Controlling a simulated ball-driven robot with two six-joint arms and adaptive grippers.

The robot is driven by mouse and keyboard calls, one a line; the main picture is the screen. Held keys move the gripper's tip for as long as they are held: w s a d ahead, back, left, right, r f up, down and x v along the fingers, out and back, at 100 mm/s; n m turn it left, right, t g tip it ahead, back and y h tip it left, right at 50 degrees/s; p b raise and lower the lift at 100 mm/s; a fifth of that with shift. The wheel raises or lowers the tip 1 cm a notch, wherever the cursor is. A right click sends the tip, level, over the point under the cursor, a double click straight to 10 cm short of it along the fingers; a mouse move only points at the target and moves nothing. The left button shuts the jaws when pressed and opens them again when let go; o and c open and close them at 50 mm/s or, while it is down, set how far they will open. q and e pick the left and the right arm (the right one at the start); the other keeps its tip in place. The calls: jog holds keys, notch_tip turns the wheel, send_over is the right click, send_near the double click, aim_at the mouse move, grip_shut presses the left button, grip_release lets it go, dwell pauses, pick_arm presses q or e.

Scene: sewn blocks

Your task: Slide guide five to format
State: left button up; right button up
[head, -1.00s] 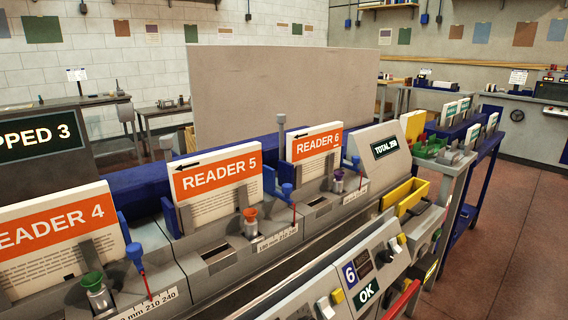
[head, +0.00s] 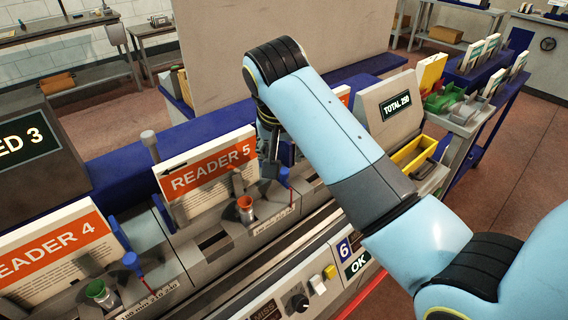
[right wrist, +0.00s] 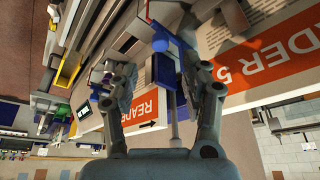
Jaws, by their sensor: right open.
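The reader 5 stack (head: 205,175), white sheets with an orange title band, stands upright in its station. At its right is guide five, with a blue knob (head: 284,175) above the scale strip (head: 273,222). My right gripper (head: 270,168) is down at this guide, partly hidden by my arm. In the right wrist view, my open right gripper (right wrist: 157,62) has its fingers on either side of the guide's blue plate (right wrist: 168,82). Whether a finger touches the plate cannot be told. The reader 5 stack (right wrist: 250,68) is beside the right finger. My left gripper is out of view.
The reader 4 stack (head: 50,255) stands at the left, with another blue-knobbed guide (head: 131,261). An orange funnel-shaped knob (head: 245,205) is in front of reader 5. My arm covers most of reader 6. A TOTAL display (head: 396,106) and yellow bin (head: 412,152) are at the right.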

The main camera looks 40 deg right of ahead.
aim_at(284, 170)
jog(key=x, duration=0.7)
jog(key=shift+w+f, duration=0.2)
jog(key=shift+f, duration=0.15)
grip_shut()
